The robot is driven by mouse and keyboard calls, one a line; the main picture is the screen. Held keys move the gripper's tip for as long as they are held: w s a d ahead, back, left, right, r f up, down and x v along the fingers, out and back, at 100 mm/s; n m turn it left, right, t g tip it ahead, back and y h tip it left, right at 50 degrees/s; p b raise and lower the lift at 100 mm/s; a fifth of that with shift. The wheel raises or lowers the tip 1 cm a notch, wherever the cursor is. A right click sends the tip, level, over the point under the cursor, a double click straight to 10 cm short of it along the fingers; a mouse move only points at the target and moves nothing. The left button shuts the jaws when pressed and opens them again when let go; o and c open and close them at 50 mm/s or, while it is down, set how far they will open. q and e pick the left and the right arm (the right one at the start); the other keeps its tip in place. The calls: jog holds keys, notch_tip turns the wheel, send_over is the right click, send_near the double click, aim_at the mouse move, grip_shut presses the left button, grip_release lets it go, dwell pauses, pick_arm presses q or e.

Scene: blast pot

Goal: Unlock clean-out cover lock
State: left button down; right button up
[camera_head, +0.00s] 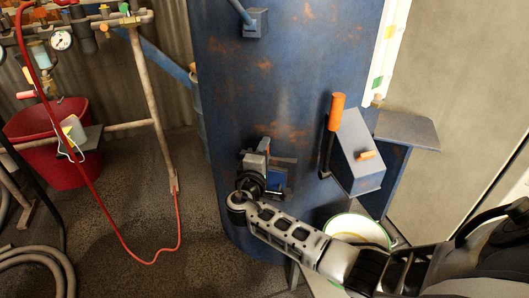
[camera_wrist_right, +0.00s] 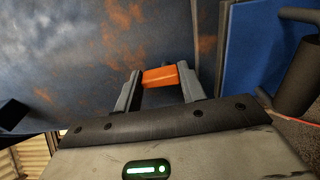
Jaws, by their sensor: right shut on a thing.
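The big blue, rust-spotted blast pot (camera_head: 270,70) fills the middle of the head view. My right gripper (camera_head: 262,150) is low against its front, by a small blue part (camera_head: 285,165) that it partly covers. In the right wrist view, my right gripper (camera_wrist_right: 160,85) is shut on an orange handle (camera_wrist_right: 160,76), with one finger at each end. I take this handle for the cover lock; the gripper hides it in the head view. The cover's outline cannot be made out. My left gripper is not in view.
A grey box with an orange-gripped lever (camera_head: 337,112) juts out right of my right gripper. A white bucket (camera_head: 345,222) stands below it, behind my right arm. A pipe stand with a red hose (camera_head: 120,225) and a red bin (camera_head: 55,170) are at left.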

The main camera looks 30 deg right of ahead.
jog(key=o, duration=1)
jog(key=p+v, duration=0.1)
jog(key=v, duration=1.5)
jog(key=shift+s, duration=0.1)
